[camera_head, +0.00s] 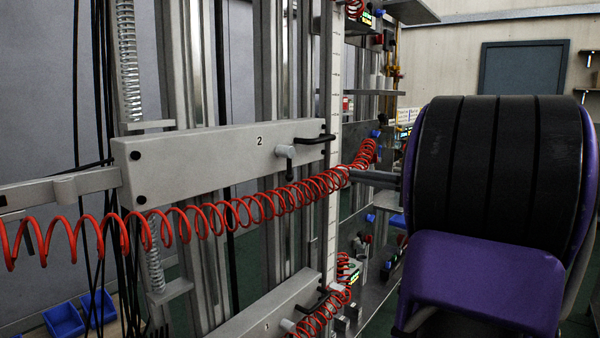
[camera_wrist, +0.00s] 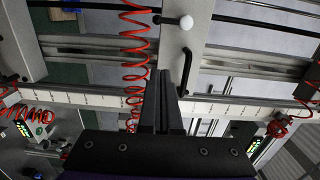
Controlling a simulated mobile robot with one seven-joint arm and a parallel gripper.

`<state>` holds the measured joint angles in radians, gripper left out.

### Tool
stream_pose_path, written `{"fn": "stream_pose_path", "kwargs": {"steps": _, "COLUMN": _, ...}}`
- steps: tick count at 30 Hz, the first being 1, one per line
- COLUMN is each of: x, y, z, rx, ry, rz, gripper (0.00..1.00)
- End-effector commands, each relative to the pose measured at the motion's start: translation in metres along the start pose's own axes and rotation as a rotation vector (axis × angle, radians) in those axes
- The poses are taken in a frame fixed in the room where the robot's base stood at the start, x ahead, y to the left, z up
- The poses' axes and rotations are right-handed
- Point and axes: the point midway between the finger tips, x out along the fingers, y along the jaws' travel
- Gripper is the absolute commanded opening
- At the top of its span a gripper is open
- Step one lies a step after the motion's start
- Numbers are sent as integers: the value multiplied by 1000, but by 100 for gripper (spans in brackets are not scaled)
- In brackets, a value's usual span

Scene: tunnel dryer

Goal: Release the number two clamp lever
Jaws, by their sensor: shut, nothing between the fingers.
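The beam marked 2 (camera_head: 205,160) is a pale horizontal carriage on metal uprights. Its clamp lever (camera_head: 287,153), a light round hub with a short dark arm pointing down, is on the beam's face near the right end. In the wrist view the clamp lever (camera_wrist: 184,22) shows as a white knob and dark arm at the top. A black bar handle (camera_head: 315,139) sticks out from the beam's end, right of the lever. My gripper (camera_wrist: 168,80) is shut and empty. Its fingers point toward the beam, apart from the lever. In the head view my gripper (camera_head: 373,179) is right of the beam, partly behind my arm.
A red coiled hose (camera_head: 255,207) hangs across the front below the lever. A white scale rail (camera_head: 332,120) stands upright beside the beam's end. A second beam marked 1 (camera_head: 265,318) is below. Blue bins (camera_head: 65,319) are at lower left.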

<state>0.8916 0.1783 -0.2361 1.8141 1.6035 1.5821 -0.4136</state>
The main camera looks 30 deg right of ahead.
Motion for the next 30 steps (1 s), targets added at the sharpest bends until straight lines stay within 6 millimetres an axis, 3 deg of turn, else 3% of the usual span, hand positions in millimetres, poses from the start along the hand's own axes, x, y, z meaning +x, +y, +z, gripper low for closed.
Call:
{"fn": "stream_pose_path", "kwargs": {"steps": 14, "x": 5, "y": -1, "z": -1, "rx": -4, "ry": 4, "rz": -8, "gripper": 0}}
{"fn": "stream_pose_path", "kwargs": {"steps": 17, "x": 17, "y": -1, "z": -1, "rx": -3, "ry": 2, "rz": -8, "gripper": 0}}
{"fn": "stream_pose_path", "kwargs": {"steps": 30, "x": 103, "y": -2, "z": 4, "rx": -4, "ry": 3, "rz": -8, "gripper": 0}}
